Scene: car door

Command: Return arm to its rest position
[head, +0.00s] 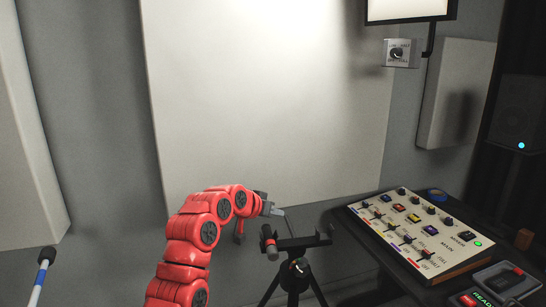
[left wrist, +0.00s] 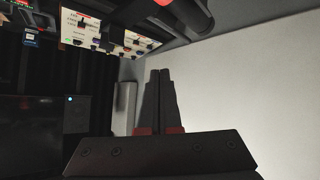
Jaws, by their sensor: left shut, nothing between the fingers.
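My left arm (head: 195,240) is red and segmented. It rises from the bottom of the head view and bends over to the right. My left gripper (head: 277,211) is at its end, in front of the pale wall panel and above a tripod stand. In the left wrist view the two dark fingers of the left gripper (left wrist: 160,76) lie together with nothing between them. My right arm and gripper do not show in either view.
The black tripod (head: 300,268) with a flat top holder stands close below the gripper. A dark cylinder with a reddish end (head: 268,240) is beside it. A sloped control panel (head: 420,232) is on the desk at right. A striped pole (head: 42,272) stands at left.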

